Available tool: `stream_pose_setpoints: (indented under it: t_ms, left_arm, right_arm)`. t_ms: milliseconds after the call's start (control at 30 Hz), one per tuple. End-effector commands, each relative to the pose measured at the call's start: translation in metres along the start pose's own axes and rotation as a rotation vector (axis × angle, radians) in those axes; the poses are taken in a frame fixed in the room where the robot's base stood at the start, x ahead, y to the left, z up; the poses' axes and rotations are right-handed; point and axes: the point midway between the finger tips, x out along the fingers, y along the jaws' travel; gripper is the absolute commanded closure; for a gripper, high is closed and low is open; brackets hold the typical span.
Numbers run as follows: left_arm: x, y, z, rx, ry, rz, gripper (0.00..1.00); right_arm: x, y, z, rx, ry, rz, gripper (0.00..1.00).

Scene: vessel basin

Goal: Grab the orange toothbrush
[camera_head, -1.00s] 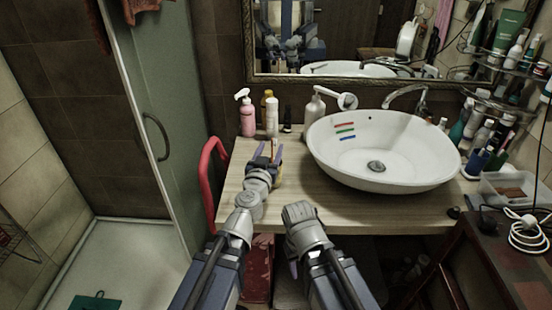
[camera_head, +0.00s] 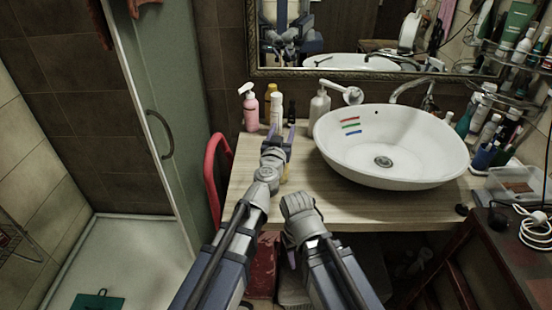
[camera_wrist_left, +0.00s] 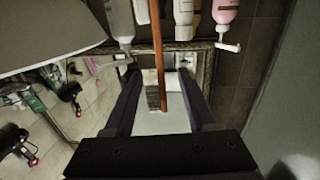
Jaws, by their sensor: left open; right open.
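In the left wrist view a thin orange-brown stick, which looks like the orange toothbrush (camera_wrist_left: 158,50), runs from the top edge down between the two fingers. My left gripper (camera_wrist_left: 160,82) is open around its line, with a gap visible on both sides. In the head view my left gripper (camera_head: 278,138) is over the left part of the counter, fingers pointing at the bottles; the toothbrush cannot be made out there. My right gripper (camera_head: 291,258) is low, near the counter's front edge, mostly hidden by its own wrist, with one purple finger showing.
The white basin (camera_head: 420,165) stands right of my left gripper, with red, green and blue strips on its inner wall. A pink bottle (camera_head: 250,112) and other bottles line the back. Bare wooden counter (camera_head: 335,205) lies in front. A red curved frame (camera_head: 212,165) stands left.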

Motion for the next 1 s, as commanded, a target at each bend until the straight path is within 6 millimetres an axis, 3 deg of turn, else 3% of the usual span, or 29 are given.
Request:
stream_pose_setpoints:
  t_ms: [200,700,1000]
  left_arm:
    - [0.0008,0.0009,0.0000,0.000,0.000,0.000,0.44]
    - [0.0008,0.0006,0.0000,0.000,0.000,0.000,1.00]
    - [0.0008,0.0006,0.0000,0.000,0.000,0.000,1.00]
  right_arm:
    - [0.0001,0.0000,0.0003,0.000,0.000,0.000,0.50]
    - [0.0001,0.0000,0.0002,0.000,0.000,0.000,0.50]
    - [0.0001,0.0000,0.0002,0.000,0.000,0.000,0.50]
